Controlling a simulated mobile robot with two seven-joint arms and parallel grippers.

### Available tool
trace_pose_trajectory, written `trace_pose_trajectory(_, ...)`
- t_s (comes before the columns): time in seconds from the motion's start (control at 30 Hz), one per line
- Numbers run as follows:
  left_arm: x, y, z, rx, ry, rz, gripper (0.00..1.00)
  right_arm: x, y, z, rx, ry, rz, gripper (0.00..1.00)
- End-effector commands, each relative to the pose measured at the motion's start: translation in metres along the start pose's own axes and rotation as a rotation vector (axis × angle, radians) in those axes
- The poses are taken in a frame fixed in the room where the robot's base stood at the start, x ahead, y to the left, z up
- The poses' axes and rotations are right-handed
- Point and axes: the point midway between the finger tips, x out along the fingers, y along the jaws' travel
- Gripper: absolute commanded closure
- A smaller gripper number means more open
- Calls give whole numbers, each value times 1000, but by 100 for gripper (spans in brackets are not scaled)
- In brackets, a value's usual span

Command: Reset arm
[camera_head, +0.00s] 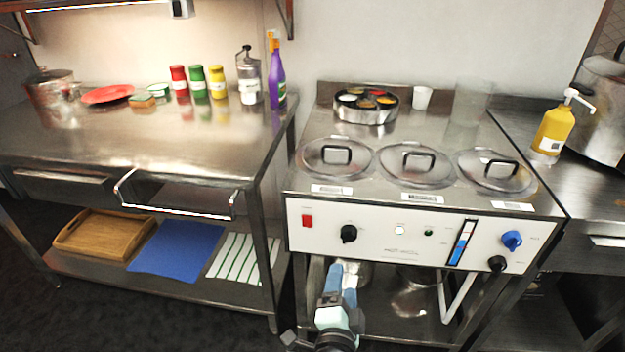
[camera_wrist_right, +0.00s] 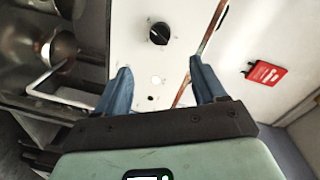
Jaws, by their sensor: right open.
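My right gripper (camera_head: 337,270) shows at the bottom centre of the head view, in front of the steel cooking unit and below its control panel. In the right wrist view its two blue fingers (camera_wrist_right: 160,76) stand apart with nothing between them. The white control panel (camera_head: 420,243) of the cooking unit lies beyond the fingers. A black knob (camera_wrist_right: 158,33) on a white panel shows past the gap between the fingers. Whether the fingers touch the unit cannot be told. My left gripper is not in view.
A steel table (camera_head: 120,155) stands at left, with an open drawer (camera_head: 180,196) jutting forward. Its lower shelf holds a wooden tray (camera_head: 57,243), a blue cloth (camera_head: 170,250) and a striped cloth (camera_head: 240,257). Three lids (camera_head: 410,172) cover the unit's top. Dark floor is clear at front left.

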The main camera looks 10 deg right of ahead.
Motion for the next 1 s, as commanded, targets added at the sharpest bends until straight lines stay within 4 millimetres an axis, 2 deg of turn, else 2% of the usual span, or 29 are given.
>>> trace_pose_trajectory(0.07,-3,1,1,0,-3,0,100,0,2,1,-14,-9,7,30)
trace_pose_trajectory(0.17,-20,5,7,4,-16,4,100,2,13,7,-87,-62,43,30)
trace_pose_trajectory(0.27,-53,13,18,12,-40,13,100,0,41,16,-230,-182,121,30)
trace_pose_trajectory(0.37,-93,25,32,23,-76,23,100,-13,87,24,-397,-363,243,30)
trace_pose_trajectory(0.47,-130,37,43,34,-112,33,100,-43,140,28,-532,-577,375,30)
trace_pose_trajectory(0.53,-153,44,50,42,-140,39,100,-74,177,27,-598,-739,471,30)
trace_pose_trajectory(0.6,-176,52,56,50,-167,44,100,-113,206,23,-640,-910,559,30)
trace_pose_trajectory(0.7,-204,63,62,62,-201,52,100,-171,233,16,-656,-1144,656,30)
trace_pose_trajectory(0.83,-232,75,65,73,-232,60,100,-232,240,8,-629,-1380,721,30)
trace_pose_trajectory(0.9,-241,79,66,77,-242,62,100,-254,239,5,-611,-1464,734,30)
trace_pose_trajectory(1.0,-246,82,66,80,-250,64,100,-271,238,4,-593,-1532,741,30)
